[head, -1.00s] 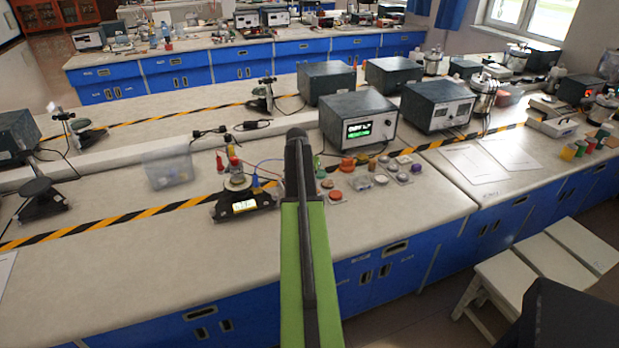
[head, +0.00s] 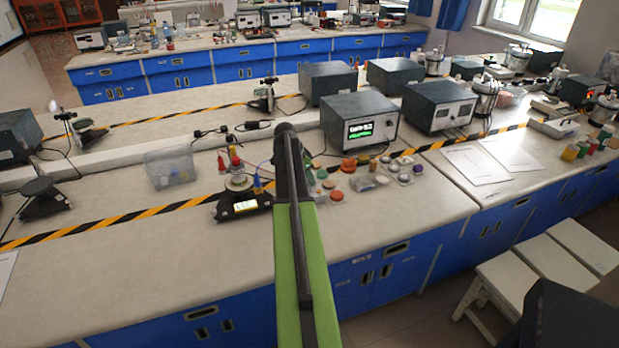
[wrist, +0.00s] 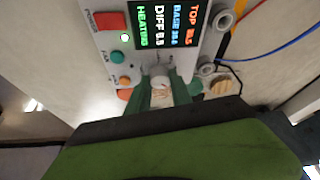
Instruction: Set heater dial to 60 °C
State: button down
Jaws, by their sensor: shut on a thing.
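In the wrist view, a pale panel carries a dark display (wrist: 170,22) with lines reading TOP, BASE, DIFF and HEATING; the digits are too blurred to read surely. Below the display is a pale dial (wrist: 160,92). My gripper (wrist: 162,84) has a green finger on either side of it and is shut on it. The dial's marks and pointer cannot be read. In the head view, my arm hides the gripper's fingertips and the dial.
The panel also has a red switch (wrist: 110,21), a teal button (wrist: 117,57) and sockets with wires at the right. In the head view, a small stand with a lit readout (head: 238,206) is left of my arm, and a grey box (head: 360,122) is behind right. Several small coloured pots are close right.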

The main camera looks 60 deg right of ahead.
jog(key=shift+s+d, duration=0.15)
jog(key=shift+s, duration=0.05)
jog(key=c, duration=1.1)
grip_release()
jog(key=shift+c, duration=0.2)
jog(key=shift+w, duration=0.1)
jog(key=p+v, duration=1.6)
jog(key=v, duration=0.1)
jog(key=shift+r, duration=0.15)
jog(key=shift+w, duration=0.1)
